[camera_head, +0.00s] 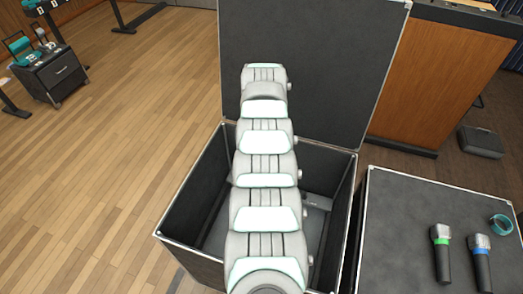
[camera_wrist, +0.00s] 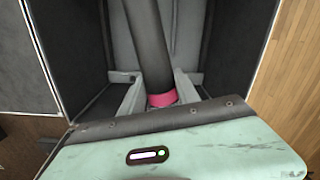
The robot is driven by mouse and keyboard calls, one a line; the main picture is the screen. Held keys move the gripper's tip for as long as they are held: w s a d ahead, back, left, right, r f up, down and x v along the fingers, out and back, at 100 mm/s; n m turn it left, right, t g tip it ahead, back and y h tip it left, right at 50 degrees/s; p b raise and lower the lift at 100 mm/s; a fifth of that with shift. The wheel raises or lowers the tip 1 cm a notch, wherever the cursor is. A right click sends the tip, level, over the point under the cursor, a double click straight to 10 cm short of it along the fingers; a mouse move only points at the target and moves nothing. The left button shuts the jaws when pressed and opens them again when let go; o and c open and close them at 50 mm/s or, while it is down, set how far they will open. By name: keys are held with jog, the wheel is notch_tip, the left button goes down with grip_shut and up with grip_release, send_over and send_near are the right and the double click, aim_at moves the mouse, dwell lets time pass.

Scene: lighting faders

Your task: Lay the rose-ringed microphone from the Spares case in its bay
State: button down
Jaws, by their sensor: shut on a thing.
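The rose-ringed microphone is a dark cylinder (camera_wrist: 150,45) with a bright pink ring (camera_wrist: 163,99), seen in the wrist view. My gripper (camera_wrist: 160,88) is shut on it, with one pale finger on each side near the ring. The microphone's end beyond the ring is hidden behind my gripper's housing. An open dark case (camera_head: 190,205) stands under my arm in the head view, its lid (camera_head: 310,60) raised at the back. My arm reaches down into it and hides the gripper and microphone there. I see no readable label on the case.
To the right, a dark flat top (camera_head: 400,220) bears a green-ringed microphone (camera_head: 441,252), a blue-ringed microphone (camera_head: 481,262) and a teal roll (camera_head: 501,224). A wooden-fronted desk (camera_head: 435,85) stands behind. The case walls surround my gripper closely.

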jog(key=shift+d+f, duration=0.2)
jog(key=shift+f, duration=0.7)
jog(key=s+d+f+m+b, duration=0.1)
jog(key=s+d+f+b, duration=0.3)
jog(key=f, duration=1.2)
jog(key=s+d+f+m+b, duration=0.1)
jog(key=s+d+f+b, duration=0.4)
jog(key=f, duration=1.2)
jog(key=s+d+f+m+b, duration=0.1)
jog(key=s+d+f+b, duration=0.4)
jog(key=f+b, duration=0.5)
jog(key=shift+s+d+f+b, duration=0.1)
jog(key=shift+d+f, duration=0.15)
jog(key=shift+f, duration=0.9)
jog(key=shift+s+d+f+b, duration=0.1)
jog(key=shift+d+f, duration=0.2)
jog(key=shift+f, duration=0.85)
jog(key=shift+d+f+b, duration=0.1)
jog(key=shift+d+f, duration=0.15)
jog(key=shift+f, duration=0.9)
jog(key=shift+s+f+b, duration=0.1)
jog(key=shift+f+b, duration=0.3)
jog(key=shift+f, duration=0.2)
